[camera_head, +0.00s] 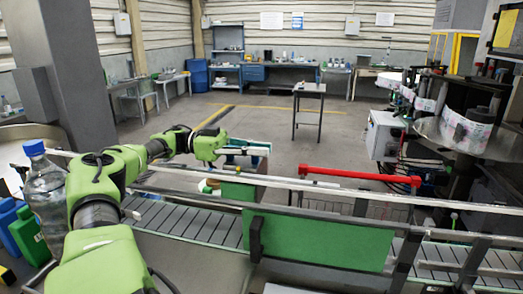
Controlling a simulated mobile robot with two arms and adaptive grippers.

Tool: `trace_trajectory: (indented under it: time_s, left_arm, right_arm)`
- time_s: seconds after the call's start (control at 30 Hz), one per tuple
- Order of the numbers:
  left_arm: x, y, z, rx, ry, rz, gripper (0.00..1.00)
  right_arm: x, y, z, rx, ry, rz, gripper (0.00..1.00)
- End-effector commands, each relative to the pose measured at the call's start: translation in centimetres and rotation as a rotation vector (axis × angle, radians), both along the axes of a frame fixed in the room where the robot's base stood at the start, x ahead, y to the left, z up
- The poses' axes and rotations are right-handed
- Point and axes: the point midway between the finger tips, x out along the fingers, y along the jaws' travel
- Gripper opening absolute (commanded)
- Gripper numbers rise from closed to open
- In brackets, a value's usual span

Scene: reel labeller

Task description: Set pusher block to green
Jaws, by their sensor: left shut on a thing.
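My left gripper (232,149) reaches out over the far side of the conveyor at the end of my green arm. It is shut on a small pale and green piece (252,148), partly hidden by the gripper; I cannot tell for sure whether this is the pusher block. A green block (238,191) stands just below it, behind the conveyor's metal rail. A large green panel (320,240) stands at the near side of the conveyor. A red bar (360,177) lies along the far side to the right. My right gripper is not in view.
The slatted conveyor (190,221) runs across the front between metal rails. A clear bottle with a blue cap (43,195) stands beside my left arm. Labeller reels (466,130) stand at the right. A small table (309,90) stands on open floor behind.

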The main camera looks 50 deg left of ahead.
Motion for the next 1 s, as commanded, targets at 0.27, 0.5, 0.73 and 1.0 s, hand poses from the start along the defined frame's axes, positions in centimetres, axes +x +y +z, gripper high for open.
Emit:
trace_trajectory:
  time_s: [0.27, 0.5, 0.73, 1.0]
  left_arm:
    - [0.0, 0.0, 0.0, -0.001, 0.000, 0.000, 0.32]
    - [-0.1, 0.2, 0.0, -0.001, -0.002, 0.001, 0.32]
    - [-1.8, 2.3, 0.1, -0.004, -0.008, 0.005, 0.32]
    - [-3.5, 4.3, 0.2, -0.001, -0.010, 0.004, 0.32]
  right_arm:
    - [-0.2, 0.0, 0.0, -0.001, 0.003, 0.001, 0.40]
    - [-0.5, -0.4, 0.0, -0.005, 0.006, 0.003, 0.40]
    - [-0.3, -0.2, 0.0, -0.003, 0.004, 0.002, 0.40]
    - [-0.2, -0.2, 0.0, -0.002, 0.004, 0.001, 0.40]
